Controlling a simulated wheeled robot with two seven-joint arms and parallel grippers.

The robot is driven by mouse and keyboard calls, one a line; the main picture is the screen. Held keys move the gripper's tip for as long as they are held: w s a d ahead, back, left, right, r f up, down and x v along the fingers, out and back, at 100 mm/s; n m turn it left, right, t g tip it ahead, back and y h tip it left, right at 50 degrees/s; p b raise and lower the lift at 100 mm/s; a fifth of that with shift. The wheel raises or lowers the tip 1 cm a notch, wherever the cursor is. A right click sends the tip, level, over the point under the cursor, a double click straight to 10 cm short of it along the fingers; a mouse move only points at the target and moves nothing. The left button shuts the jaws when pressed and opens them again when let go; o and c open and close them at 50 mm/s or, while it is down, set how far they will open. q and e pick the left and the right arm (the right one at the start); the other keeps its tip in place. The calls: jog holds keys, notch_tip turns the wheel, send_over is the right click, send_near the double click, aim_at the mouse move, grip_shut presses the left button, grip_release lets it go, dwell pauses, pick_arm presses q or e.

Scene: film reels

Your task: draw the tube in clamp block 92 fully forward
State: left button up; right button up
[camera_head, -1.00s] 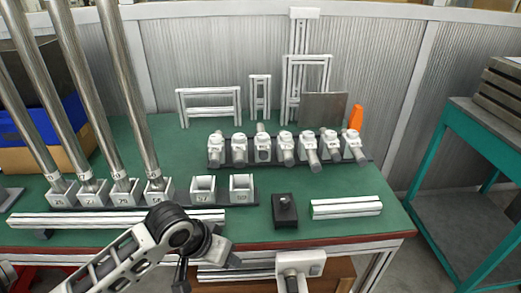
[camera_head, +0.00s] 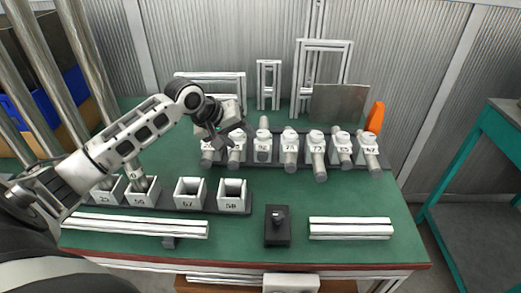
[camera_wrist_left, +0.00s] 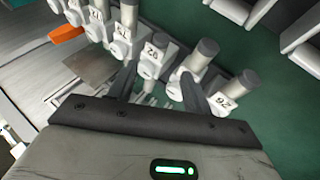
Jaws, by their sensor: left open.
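Clamp block 92 (camera_head: 263,150) is white and stands third from the left in the row of clamp blocks. Its grey tube (camera_head: 263,123) sticks up at the back, and I see no tube end in front of the block. My left gripper (camera_head: 222,143) is open above the two leftmost blocks, partly hiding them. In the left wrist view the open fingers (camera_wrist_left: 157,90) straddle the space behind the row. There block 92 (camera_wrist_left: 148,67) appears upside down near the left finger, its back tube end not clearly visible. My right gripper is not in view.
Neighbouring clamp blocks (camera_head: 290,148) stand close together, several with tubes projecting forward. A metal plate (camera_head: 338,104), white frames (camera_head: 268,85) and an orange object (camera_head: 375,117) are behind. Square sockets (camera_head: 232,194), a black block (camera_head: 277,226) and a white bar (camera_head: 350,228) lie in front.

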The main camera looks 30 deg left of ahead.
aim_at(260, 152)
pick_arm(q)
jog(key=x, duration=1)
jog(key=shift+b, duration=0.35)
jog(key=shift+w+f, duration=0.25)
jog(key=shift+f, duration=0.05)
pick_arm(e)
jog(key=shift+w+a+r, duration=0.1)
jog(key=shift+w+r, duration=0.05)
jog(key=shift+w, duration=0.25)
